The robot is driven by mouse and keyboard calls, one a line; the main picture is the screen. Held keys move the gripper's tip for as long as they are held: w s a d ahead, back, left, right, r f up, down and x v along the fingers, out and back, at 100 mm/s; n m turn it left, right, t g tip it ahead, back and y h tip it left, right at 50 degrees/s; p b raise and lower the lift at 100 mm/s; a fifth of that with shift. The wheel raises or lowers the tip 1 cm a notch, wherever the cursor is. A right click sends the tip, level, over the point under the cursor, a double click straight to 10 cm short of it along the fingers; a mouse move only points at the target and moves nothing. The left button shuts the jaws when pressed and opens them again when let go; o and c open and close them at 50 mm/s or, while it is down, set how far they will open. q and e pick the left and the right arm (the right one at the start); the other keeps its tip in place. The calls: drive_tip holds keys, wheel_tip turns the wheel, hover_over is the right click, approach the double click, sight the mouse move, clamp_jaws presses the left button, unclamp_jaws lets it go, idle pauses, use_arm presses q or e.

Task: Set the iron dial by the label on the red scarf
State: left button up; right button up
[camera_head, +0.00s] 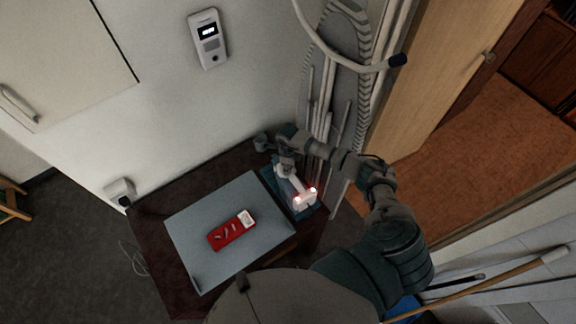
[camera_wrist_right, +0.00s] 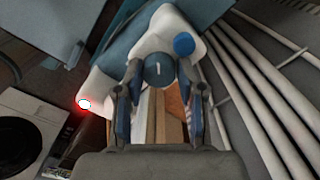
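The red scarf (camera_head: 226,235) lies folded on the grey-blue board (camera_head: 190,228), with a white label (camera_head: 246,218) at its upper right end; the label's print is too small to read. The white iron (camera_head: 301,198) sits to the right on a blue-green pad, with red lights glowing. My right gripper (camera_head: 287,168) is over the iron's upper end. In the right wrist view its two fingers (camera_wrist_right: 160,72) stand apart on either side of the round dark-blue dial (camera_wrist_right: 158,70), which bears a short white mark. Narrow gaps seem to show beside the dial. My left gripper is out of view.
The dark table (camera_head: 150,222) stands against the wall. An ironing board (camera_head: 345,60) and white poles lean behind the iron, close to my right arm. A wall device (camera_head: 208,38) hangs above. An open wooden door (camera_head: 440,75) is at the right. The left of the board is clear.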

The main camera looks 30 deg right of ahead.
clamp_jaws()
drive_tip(key=m, duration=0.2)
drive_tip(key=shift+m, duration=0.4)
drive_tip(key=shift+m+b, duration=0.35)
drive_tip(key=shift+m, duration=1.65)
drive_tip(key=o, duration=0.7)
unclamp_jaws()
